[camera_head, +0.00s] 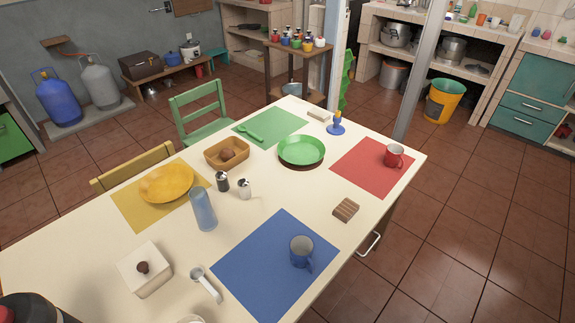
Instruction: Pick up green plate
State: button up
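The green plate (301,149) lies on the far half of the white table (120,222), between the green mat (279,122) and the red mat (372,178). It is round and shallow and looks empty. A dark reddish-brown edge shows under its front rim; I cannot tell whether this is shadow or another dish. My gripper is not in view, and nothing is seen touching the plate.
A green chair (199,107) borders the table.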

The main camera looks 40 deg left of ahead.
aim_at(299, 150)
jog(key=k+u, duration=0.4)
jog(key=k+j+u, duration=0.25)
jog(key=k+u, duration=0.2)
jog(key=i+l+u, duration=0.1)
jog(key=u, duration=0.35)
jog(key=i+l+u, duration=0.2)
jog(key=u, duration=0.3)
jog(key=i+l+u, duration=0.1)
jog(key=l+u, duration=0.15)
jog(key=u, duration=0.2)
jog(key=i+l, duration=0.1)
jog(key=l, duration=0.35)
jog(key=i+l, duration=0.1)
jog(key=l, duration=0.35)
jog(key=i+l, duration=0.15)
jog(key=l, duration=0.25)
jog(key=i+l, duration=0.1)
jog(key=l, duration=0.35)
jog(key=i+l, duration=0.1)
jog(key=l, duration=0.35)
jog(key=i+l, duration=0.1)
jog(key=l, duration=0.35)
jog(key=i+l, duration=0.1)
jog(key=l, duration=0.35)
